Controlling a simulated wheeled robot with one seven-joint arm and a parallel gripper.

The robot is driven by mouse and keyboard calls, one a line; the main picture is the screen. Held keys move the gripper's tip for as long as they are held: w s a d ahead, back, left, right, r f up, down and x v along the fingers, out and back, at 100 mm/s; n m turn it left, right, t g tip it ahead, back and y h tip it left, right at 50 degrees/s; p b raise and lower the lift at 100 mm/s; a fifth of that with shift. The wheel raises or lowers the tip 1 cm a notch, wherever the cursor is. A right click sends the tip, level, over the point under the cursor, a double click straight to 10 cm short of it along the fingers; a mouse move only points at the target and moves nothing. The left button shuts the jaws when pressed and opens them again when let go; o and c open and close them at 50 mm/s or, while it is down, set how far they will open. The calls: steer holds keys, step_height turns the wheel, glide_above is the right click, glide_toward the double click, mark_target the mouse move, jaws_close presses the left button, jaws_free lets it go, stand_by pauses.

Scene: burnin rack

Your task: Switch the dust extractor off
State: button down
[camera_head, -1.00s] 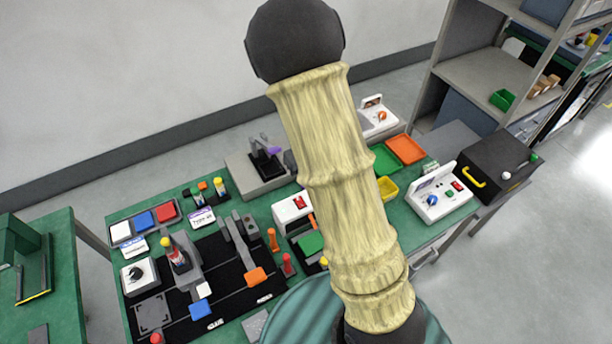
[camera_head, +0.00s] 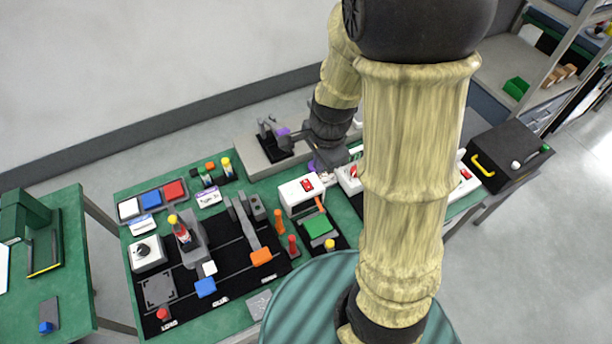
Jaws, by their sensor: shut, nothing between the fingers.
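No label that I can read marks the dust extractor, so I cannot tell for certain which unit it is. A white box with a red switch (camera_head: 302,191) stands near the middle of the green bench. Another white unit (camera_head: 349,179) with red on it is partly hidden behind my arm, and a red switch (camera_head: 465,174) shows on a white box at the arm's right. My gripper (camera_head: 320,170) is shut and empty, low over the back of the bench, just behind and right of the middle white box. Whether it touches anything is unclear.
A grey station with a black, purple-handled fixture (camera_head: 272,146) stands left of my gripper. A black box with a yellow handle (camera_head: 506,160) is at the right end. Trays, bottles and a black mat (camera_head: 225,263) crowd the left. My arm hides much of the bench's right half.

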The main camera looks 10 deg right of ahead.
steer(key=s+r+n+t, duration=0.1)
steer(key=s+r+n, duration=0.2)
steer(key=n, duration=1.1)
steer(key=shift+s+d+r+n+h, duration=0.15)
steer(key=shift+s+r+n+h, duration=0.2)
steer(key=shift+s, duration=0.85)
steer(key=shift+w+d, duration=0.1)
